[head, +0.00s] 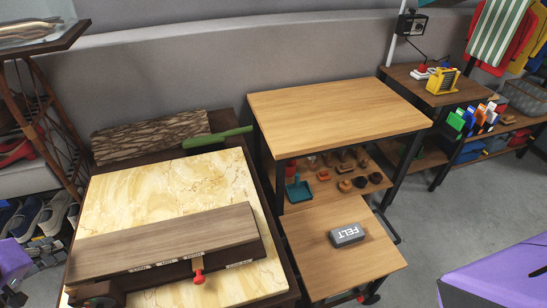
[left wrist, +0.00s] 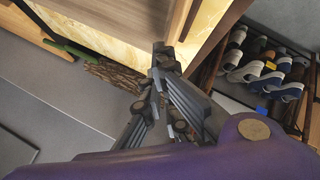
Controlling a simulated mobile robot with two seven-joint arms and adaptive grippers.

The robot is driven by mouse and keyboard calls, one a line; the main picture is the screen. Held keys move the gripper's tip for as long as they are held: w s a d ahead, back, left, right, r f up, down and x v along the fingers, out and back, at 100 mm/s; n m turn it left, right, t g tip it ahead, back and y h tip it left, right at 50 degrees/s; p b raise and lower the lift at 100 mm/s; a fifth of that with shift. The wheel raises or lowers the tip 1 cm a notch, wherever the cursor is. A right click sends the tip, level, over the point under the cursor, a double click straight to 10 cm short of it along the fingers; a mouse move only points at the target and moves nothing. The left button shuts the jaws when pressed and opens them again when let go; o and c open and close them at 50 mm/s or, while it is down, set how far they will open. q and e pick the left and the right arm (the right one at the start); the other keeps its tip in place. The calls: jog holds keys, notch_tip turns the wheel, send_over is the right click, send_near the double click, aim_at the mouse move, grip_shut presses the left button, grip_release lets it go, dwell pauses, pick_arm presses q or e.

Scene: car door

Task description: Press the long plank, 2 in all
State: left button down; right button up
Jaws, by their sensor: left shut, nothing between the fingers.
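The long plank (head: 165,242) is brown wood and lies on a dark labelled body on the marbled slab (head: 130,195). A red knob (head: 198,275) stands out from the body's front side. The plank (left wrist: 115,18) also shows at the top of the left wrist view. My left gripper (head: 98,292) is at the plank's near left end, partly cut off by the frame. In the left wrist view my left gripper (left wrist: 163,50) is shut and empty, by the slab's edge. I cannot tell whether it touches the plank. My right gripper is not in view.
A bark-covered log (head: 150,137) and a green-handled tool (head: 217,138) lie behind the slab. A wooden table (head: 335,105) stands to the right, with a grey FELT block (head: 347,235) on its lower shelf. Shoes (left wrist: 265,65) fill a rack beside the slab.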

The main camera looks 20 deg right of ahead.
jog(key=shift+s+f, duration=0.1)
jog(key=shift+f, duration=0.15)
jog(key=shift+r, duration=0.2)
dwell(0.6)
pick_arm(q)
jog(key=shift+f, duration=0.4)
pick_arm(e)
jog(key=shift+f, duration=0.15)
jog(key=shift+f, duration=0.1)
pick_arm(q)
jog(key=shift+f, duration=0.25)
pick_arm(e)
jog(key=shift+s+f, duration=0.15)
